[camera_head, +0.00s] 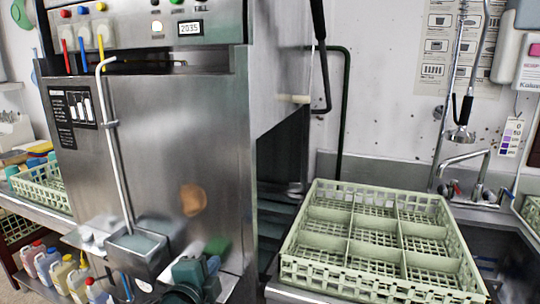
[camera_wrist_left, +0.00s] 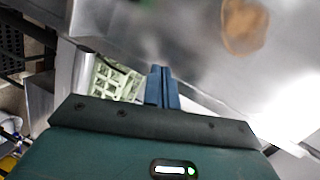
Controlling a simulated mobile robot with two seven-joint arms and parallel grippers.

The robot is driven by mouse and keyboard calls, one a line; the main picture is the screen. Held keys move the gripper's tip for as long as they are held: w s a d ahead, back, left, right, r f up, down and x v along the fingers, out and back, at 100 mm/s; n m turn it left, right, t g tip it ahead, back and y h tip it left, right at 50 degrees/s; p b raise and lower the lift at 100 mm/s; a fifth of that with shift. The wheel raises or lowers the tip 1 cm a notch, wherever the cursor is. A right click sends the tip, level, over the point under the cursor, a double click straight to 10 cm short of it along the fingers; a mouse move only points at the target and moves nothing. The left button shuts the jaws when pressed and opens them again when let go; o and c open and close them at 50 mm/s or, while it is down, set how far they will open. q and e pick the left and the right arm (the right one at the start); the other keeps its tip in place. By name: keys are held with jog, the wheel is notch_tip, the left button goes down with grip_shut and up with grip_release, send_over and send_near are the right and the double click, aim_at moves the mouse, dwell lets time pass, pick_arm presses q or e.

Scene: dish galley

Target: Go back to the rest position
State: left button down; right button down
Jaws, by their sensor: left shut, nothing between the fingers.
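My left gripper (camera_head: 205,268) shows at the bottom of the head view, low in front of the steel dishwasher (camera_head: 170,150). In the left wrist view its two blue fingers (camera_wrist_left: 162,88) are together with nothing between them. The dishwasher's steel front fills much of the upper part of that view, beyond the fingers. My right gripper is in neither view.
A pale green compartment rack (camera_head: 400,225), empty, sits on the steel counter at right. A tap (camera_head: 465,160) and a hanging spray head (camera_head: 460,134) are behind it. Another rack (camera_head: 42,187) and several bottles (camera_head: 60,275) are at left.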

pick_arm(q)
jog(key=s+a+f+n+g, duration=0.1)
jog(key=s+f+n+g, duration=0.1)
jog(key=s+f+n, duration=0.5)
jog(key=s+a+f+n+g, duration=0.2)
jog(key=s+f+n, duration=0.6)
jog(key=s+f, duration=0.9)
jog(key=shift+s+a+f+g, duration=0.3)
jog(key=shift+f+g, duration=0.3)
jog(key=shift+f, duration=0.35)
